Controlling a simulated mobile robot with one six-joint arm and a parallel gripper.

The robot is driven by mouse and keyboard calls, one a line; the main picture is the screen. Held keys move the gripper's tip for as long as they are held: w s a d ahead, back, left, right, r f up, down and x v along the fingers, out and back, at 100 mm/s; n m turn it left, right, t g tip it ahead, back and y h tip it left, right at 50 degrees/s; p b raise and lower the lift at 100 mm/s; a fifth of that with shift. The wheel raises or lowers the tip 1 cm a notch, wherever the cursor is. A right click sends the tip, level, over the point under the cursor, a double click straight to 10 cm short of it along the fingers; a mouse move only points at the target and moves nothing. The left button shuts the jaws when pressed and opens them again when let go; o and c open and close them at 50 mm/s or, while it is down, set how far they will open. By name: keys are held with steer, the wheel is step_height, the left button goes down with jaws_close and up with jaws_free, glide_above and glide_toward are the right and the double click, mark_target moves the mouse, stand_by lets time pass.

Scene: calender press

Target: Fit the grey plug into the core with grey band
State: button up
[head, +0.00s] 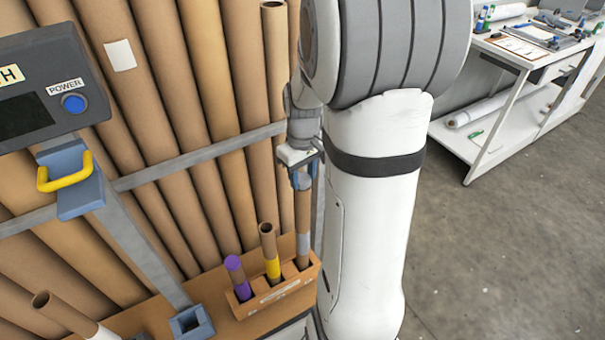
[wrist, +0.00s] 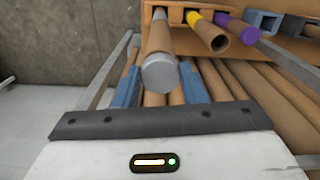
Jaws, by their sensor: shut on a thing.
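The core with grey band (head: 303,225) stands in the right slot of a brown holder (head: 270,302), its grey band low near the slot. My gripper (head: 302,170) is above this core's upper end. In the wrist view, the grey plug (wrist: 162,76) is between my two blue fingers and lines up with the end of the core (wrist: 160,38). The plug's round outer face shows. Its contact with the core and its depth inside cannot be told.
A core with yellow band (head: 269,245) is open-topped in the middle slot. A core with purple band and purple plug (head: 233,264) stands in the left slot. Tall brown tubes (head: 215,90) lean behind a grey rail (head: 200,157). A bench (head: 500,50) stands at right beyond clear floor.

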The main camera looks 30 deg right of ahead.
steer(key=shift+f, duration=0.3)
steer(key=o, duration=1)
step_height(320, 180, up, 8)
steer(key=shift+f+b, duration=0.1)
steer(key=shift+b, duration=0.3)
stand_by(0.3)
steer(key=s+a+r+m+t, duration=0.2)
steer(key=s+a+t, duration=0.1)
steer(key=s+a, duration=0.9)
steer(key=shift+s+a, duration=0.15)
steer(key=shift+a, duration=0.05)
